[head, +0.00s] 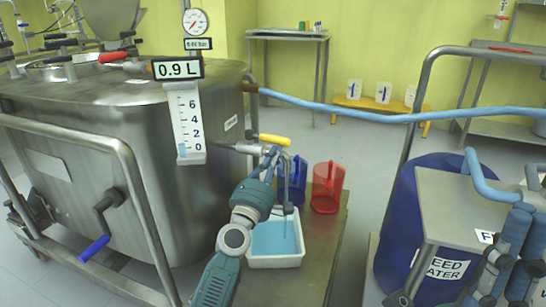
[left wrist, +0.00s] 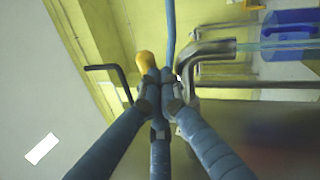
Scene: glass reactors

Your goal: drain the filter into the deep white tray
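The steel filter vessel (head: 190,130) stands at the left, with a level gauge (head: 188,125) whose blue column is low and a "0.9 L" sign (head: 178,69). Its outlet valve has a yellow handle (head: 275,139), also in the left wrist view (left wrist: 146,60). A bent spout (left wrist: 210,48) lets out a blue stream (left wrist: 280,45). The stream falls into the deep white tray (head: 252,262), which holds blue liquid. My left gripper (head: 272,158) is at the valve, fingers drawn together beside the yellow handle; contact is unclear. My right gripper (head: 510,255) is at the lower right, its fingers partly cut off.
A red jug (head: 327,187) and a blue jug (head: 298,180) stand behind the tray on the bench. A blue feed water drum (head: 400,235) and a steel cart are at the right. A light-blue hose (head: 350,111) crosses behind. Floor shows between bench and drum.

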